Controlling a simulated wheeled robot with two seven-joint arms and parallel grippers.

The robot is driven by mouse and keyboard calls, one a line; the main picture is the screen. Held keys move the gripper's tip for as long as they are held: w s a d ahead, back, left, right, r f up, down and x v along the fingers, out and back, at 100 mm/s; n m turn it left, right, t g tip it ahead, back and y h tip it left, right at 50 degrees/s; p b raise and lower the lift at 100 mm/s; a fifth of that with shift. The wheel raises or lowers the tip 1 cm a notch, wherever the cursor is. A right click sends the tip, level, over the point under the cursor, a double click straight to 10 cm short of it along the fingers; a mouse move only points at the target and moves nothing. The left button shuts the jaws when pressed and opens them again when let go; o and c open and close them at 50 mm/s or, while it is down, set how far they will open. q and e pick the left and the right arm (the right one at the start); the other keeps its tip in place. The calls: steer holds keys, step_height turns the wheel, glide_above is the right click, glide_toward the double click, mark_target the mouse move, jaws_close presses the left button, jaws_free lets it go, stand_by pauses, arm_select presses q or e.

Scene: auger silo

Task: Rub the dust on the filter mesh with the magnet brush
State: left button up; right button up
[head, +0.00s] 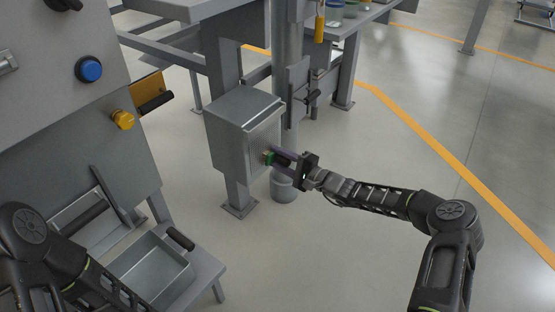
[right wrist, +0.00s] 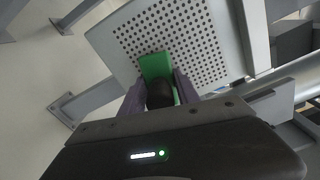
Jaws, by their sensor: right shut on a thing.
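The filter mesh (right wrist: 205,45) is a light grey perforated plate; in the head view it is the right-hand face (head: 262,138) of a grey box (head: 235,120). My right gripper (head: 277,158) is shut on the magnet brush, which has a green head (right wrist: 155,66) and a dark handle (right wrist: 160,95). The green head is at the mesh in both views; I cannot tell whether it touches. No dust can be made out on the mesh. My left arm (head: 40,240) shows at the lower left, but its gripper is out of view.
A vertical pipe (head: 287,60) stands right behind the box. A metal tray (head: 150,262) rests on a low stand. The floor at the right is clear.

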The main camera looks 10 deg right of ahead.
mark_target(268, 164)
steer(key=shift+a+r, duration=0.1)
steer(key=s+a+p, duration=0.1)
steer(key=a+p, duration=0.1)
steer(key=p, duration=0.1)
steer(key=shift+s+r, duration=0.2)
steer(key=shift+s, duration=0.15)
steer(key=shift+s+a+f+p, duration=0.2)
steer(key=shift+s+a+p, duration=0.25)
steer(key=shift+a, duration=0.05)
steer(key=shift+d, duration=0.1)
steer(key=shift+p+v, duration=1.45)
steer(key=shift+v, duration=0.95)
steer(key=shift+s+d+f, duration=0.1)
steer(key=shift+s+d, duration=0.2)
steer(key=shift+s, duration=0.2)
